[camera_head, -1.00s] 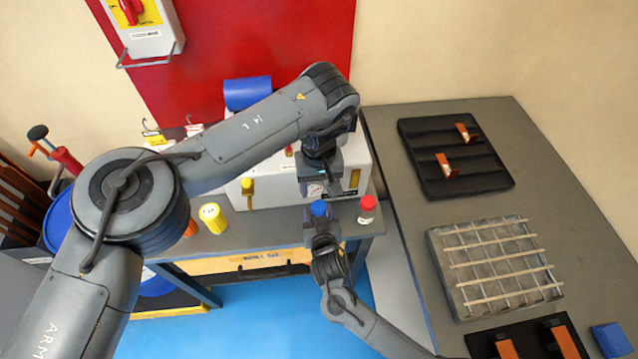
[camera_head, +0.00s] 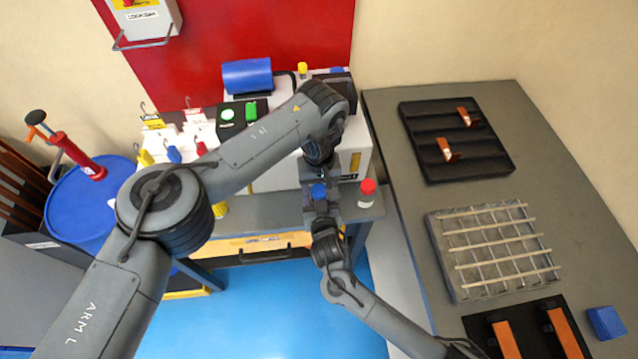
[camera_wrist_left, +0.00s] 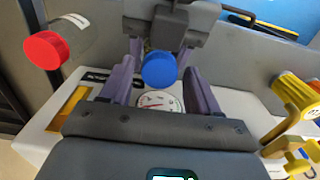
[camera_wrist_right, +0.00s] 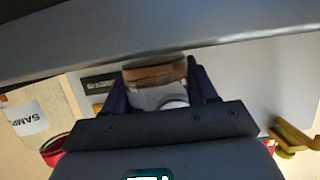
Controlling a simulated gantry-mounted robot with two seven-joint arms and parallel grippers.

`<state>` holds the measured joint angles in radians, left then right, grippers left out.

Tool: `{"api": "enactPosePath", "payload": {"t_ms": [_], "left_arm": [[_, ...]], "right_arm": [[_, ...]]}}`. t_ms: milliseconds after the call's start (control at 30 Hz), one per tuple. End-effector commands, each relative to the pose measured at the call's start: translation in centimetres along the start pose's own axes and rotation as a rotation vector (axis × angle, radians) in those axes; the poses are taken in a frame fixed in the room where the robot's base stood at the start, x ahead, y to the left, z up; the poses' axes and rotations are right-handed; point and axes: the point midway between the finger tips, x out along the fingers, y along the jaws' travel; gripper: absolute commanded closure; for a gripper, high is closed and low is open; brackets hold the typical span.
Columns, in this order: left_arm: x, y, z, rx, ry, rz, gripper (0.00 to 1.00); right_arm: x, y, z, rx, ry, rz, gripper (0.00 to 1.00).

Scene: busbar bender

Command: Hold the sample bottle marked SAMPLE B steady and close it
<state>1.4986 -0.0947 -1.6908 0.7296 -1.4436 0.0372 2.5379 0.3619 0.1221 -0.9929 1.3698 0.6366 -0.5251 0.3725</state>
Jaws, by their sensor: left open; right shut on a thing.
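A blue cap (camera_head: 318,190) sits at the top of the thing in my right gripper (camera_head: 322,212), at the bench's front edge. In the left wrist view the blue cap (camera_wrist_left: 158,70) is between the spread fingers of my left gripper (camera_wrist_left: 160,84), with gaps beside it. My left gripper (camera_head: 320,178) is open and comes from above. In the right wrist view my right gripper (camera_wrist_right: 160,88) is shut on a bottle (camera_wrist_right: 155,76), brownish and pale, partly hidden. Its label is not readable. I cannot tell how tightly the cap sits.
A red-capped bottle (camera_head: 366,194) stands close on the right; its label, partly readable as "SAMP", shows in the right wrist view (camera_wrist_right: 28,116). A yellow-handled part (camera_wrist_left: 300,95) is at the right in the left wrist view. A grey table (camera_head: 395,215) with racks lies to the right.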

Motion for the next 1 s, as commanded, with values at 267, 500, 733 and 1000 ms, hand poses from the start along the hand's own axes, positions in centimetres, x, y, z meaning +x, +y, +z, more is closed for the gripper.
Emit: {"api": "enactPosePath", "payload": {"t_ms": [267,500,733,1000], "left_arm": [[-0.03,0.02,0.00,0.000,0.000,0.000,0.71],[-0.04,0.02,0.00,0.009,0.000,0.000,0.97],[-0.02,0.00,0.00,0.231,0.000,0.000,0.97],[-0.02,0.00,0.00,0.285,0.000,0.000,0.97]], "right_arm": [[0.00,-0.01,-0.03,0.000,0.001,0.000,1.00],[0.00,0.00,-0.03,0.000,0.001,0.000,1.00],[0.00,0.00,-0.03,0.000,0.001,0.000,1.00],[0.00,0.00,-0.02,0.000,0.000,0.000,1.00]]}}
